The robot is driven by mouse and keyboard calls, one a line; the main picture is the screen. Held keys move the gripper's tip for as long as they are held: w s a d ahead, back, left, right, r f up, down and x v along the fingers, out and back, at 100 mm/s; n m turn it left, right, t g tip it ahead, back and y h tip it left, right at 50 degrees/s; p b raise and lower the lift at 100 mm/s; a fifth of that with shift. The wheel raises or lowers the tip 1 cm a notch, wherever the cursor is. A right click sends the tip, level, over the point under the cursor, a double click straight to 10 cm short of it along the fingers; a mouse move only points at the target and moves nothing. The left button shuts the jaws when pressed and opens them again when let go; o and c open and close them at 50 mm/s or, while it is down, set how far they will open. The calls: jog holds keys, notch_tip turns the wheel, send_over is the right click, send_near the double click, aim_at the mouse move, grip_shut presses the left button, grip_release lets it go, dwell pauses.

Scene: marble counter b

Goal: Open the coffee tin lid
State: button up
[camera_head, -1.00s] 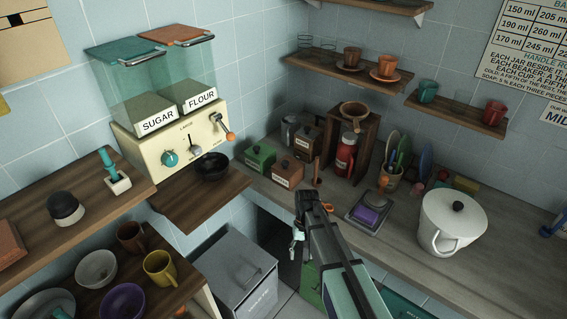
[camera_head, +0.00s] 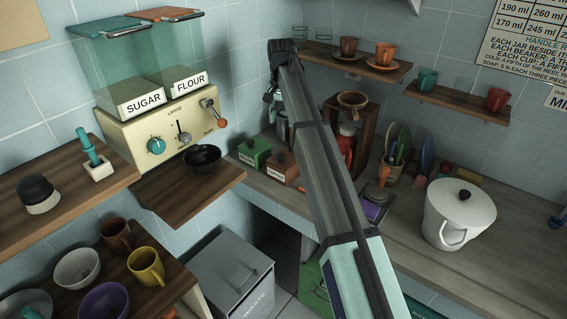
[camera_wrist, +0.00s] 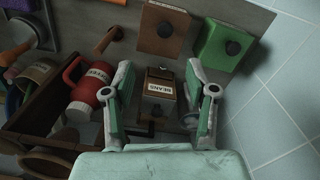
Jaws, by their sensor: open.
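Two lidded tins with dark knobs stand side by side on the counter: a green tin (camera_head: 251,155) and a brown tin (camera_head: 281,169). Their labels are too small to read, so I cannot tell which is the coffee tin. The wrist view, looking down, shows the brown tin (camera_wrist: 158,40) and green tin (camera_wrist: 215,48) beyond my gripper, both with lids on. My gripper (camera_wrist: 160,78) is open and empty, its fingers apart above a box labelled BEANS (camera_wrist: 160,92). In the head view my arm partly hides the area behind the tins.
A tiled wall (camera_wrist: 285,90) is on the other side. Shelves with cups (camera_head: 385,56) hang above. A large white pot (camera_head: 460,215) stands at the right.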

aim_at(281, 155)
jog(key=f+p, duration=0.1)
jog(key=f, duration=0.4)
jog(key=f+p, duration=0.1)
jog(key=f, duration=0.4)
jog(key=w+f+p, duration=0.1)
jog(key=f, duration=0.5)
jog(key=shift+a, duration=0.25)
grip_shut()
